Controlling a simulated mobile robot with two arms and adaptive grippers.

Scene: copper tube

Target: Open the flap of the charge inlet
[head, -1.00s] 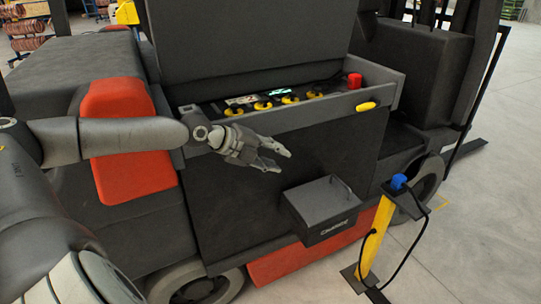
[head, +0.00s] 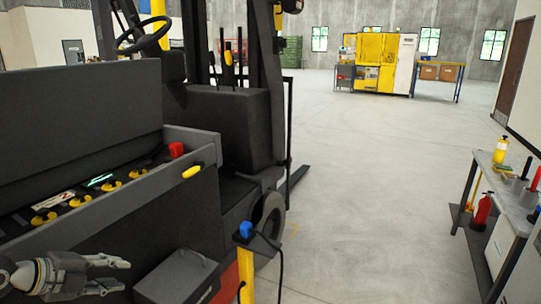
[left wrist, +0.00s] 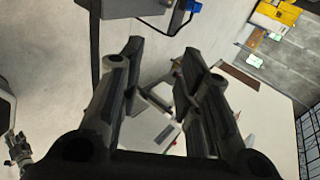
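The charge inlet is a dark grey box (head: 178,280) on the side of the forklift, low in the head view and cut by the bottom edge. Its flat top looks closed, with a small handle at its far edge. Its near face shows in the left wrist view (left wrist: 135,8), at the top. My left gripper (head: 125,275) is left of the box in the head view, apart from it, with fingers spread and nothing between them. In the left wrist view its open fingers (left wrist: 162,50) point towards the box. A small jointed grey part at that view's left edge may be my right gripper.
A yellow post (head: 246,275) with a blue plug (head: 246,230) and a black cable stands just right of the box. The forklift's open battery tray (head: 90,200) lies above the left gripper. A workbench (head: 510,190) stands at the right. The floor between is clear.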

